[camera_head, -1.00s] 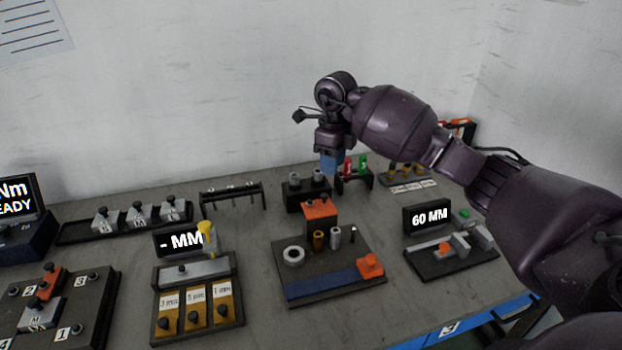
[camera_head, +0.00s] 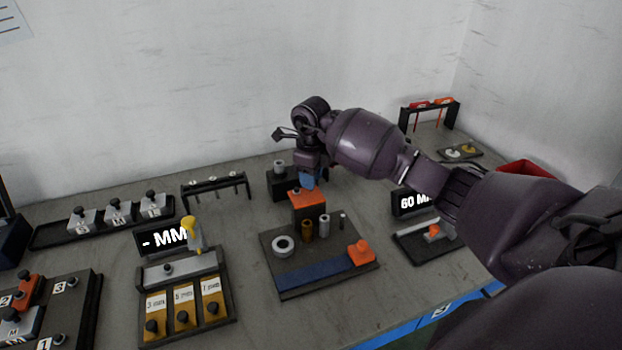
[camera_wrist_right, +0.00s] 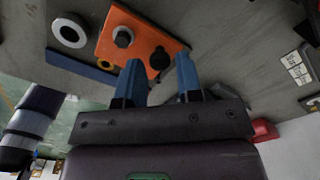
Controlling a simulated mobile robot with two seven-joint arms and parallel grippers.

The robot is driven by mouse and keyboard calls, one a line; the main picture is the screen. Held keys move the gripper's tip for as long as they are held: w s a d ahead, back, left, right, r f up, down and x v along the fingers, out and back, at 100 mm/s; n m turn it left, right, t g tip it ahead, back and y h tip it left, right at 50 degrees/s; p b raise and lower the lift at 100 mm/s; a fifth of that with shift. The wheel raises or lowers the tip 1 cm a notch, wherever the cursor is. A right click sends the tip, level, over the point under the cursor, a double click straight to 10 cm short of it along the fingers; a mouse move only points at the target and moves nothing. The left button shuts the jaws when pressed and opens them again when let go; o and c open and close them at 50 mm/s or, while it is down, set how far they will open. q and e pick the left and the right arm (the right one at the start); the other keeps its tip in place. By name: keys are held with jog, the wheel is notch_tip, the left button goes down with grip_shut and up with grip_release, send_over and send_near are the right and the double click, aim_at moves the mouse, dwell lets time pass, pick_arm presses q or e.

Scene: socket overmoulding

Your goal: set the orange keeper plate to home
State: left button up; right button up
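An orange plate (camera_head: 307,198), which I take to be the keeper plate, lies on top of a dark block at the back of the middle fixture (camera_head: 272,244). In the right wrist view the orange plate (camera_wrist_right: 110,42) carries a grey hexagonal stud and a black knob (camera_wrist_right: 160,58). My right gripper (camera_head: 307,184) is just above this plate. In the wrist view its two blue fingers (camera_wrist_right: 160,68) stand apart, with the knob showing between their tips. I cannot tell how far below them the knob is. My left gripper is in neither view.
The middle fixture also bears a white ring (camera_head: 283,246), upright sleeves (camera_head: 324,225), a blue strip (camera_head: 315,273) and an orange block (camera_head: 361,253). A "- MM" gauge station (camera_head: 166,240) stands left, a "60 MM" display (camera_head: 411,202) right. A dark rack (camera_head: 215,186) stands behind.

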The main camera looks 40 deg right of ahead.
aim_at(318, 200)
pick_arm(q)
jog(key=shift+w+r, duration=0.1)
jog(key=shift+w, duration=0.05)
pick_arm(e)
jog(key=shift+f, duration=0.45)
grip_shut()
jog(key=shift+s+r, duration=0.15)
jog(key=shift+s, duration=0.05)
jog(key=s+p, duration=0.2)
jog(key=s, duration=0.1)
jog(key=shift+a+r, duration=0.15)
jog(key=shift+a, duration=0.2)
jog(key=shift+s+a+p, duration=0.1)
jog(key=shift+s+p, duration=0.2)
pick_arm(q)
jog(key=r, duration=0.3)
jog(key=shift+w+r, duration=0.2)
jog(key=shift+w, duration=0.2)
pick_arm(e)
jog(key=shift+f, duration=0.3)
